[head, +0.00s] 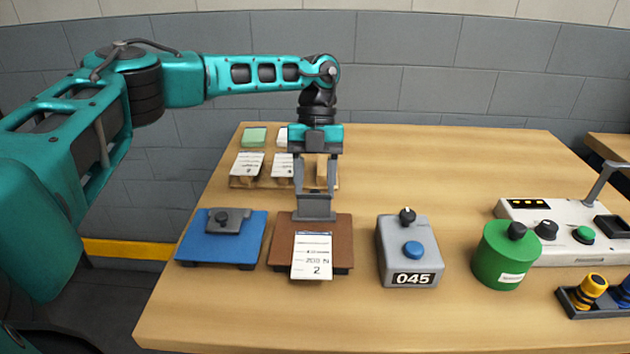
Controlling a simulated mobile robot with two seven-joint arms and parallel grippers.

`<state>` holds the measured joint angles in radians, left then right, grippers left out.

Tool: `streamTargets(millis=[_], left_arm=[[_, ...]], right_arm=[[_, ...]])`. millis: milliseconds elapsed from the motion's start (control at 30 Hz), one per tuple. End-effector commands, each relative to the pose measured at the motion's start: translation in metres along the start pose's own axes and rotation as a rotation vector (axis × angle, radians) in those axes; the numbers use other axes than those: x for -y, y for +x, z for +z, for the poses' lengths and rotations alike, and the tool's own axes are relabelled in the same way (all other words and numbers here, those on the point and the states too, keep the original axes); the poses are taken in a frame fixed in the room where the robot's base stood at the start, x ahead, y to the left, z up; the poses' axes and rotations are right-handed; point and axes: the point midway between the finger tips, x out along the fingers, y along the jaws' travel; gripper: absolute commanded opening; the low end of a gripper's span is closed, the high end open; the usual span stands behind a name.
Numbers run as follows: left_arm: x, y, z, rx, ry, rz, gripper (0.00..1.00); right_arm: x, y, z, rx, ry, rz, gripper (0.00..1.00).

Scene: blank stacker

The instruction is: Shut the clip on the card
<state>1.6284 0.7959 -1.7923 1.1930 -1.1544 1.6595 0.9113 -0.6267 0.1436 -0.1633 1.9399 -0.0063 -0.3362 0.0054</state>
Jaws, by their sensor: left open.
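A white card (312,258) with printed text and a large "2" lies on the brown board (342,228), hanging over its front edge. A grey clip (316,209) stands at the card's top end, at the back of the board. My left gripper (316,188) points straight down over the clip, its two fingers apart with a gap between them. The fingertips are at or just above the clip's upper part; I cannot tell if they touch it. Whether the clip's jaw presses on the card is hidden. My right gripper is not in view.
A blue board (250,243) with a dark grey clip stands close on the left. A grey box (424,262) marked 045 with a blue button, a green canister (490,262) and a control panel (575,250) stand right. A wooden rack (240,183) with cards is behind.

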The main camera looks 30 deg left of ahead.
Motion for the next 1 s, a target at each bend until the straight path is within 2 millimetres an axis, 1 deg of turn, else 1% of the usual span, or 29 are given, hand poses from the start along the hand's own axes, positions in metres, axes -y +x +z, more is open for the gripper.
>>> streamTargets(millis=[33, 67, 533, 833, 1000], left_arm=[[-0.0001, -0.0001, 0.0001, 0.0, 0.0, 0.0, 0.48], [-0.0001, -0.0002, 0.0001, 0.0, 0.0, 0.0, 0.45], [0.0, -0.0006, 0.0001, 0.0, 0.0, 0.0, 0.0], [-0.0001, -0.0016, -0.0019, 0.018, 0.001, 0.0, 0.0], [-0.0004, -0.0033, -0.0066, 0.08, 0.004, 0.0, 0.0]], right_arm=[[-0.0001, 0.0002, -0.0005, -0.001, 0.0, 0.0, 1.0], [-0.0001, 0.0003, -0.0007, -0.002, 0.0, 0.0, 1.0], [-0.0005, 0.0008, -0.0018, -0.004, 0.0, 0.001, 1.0], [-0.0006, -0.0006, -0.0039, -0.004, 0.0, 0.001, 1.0], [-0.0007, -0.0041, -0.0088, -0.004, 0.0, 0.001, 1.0]])
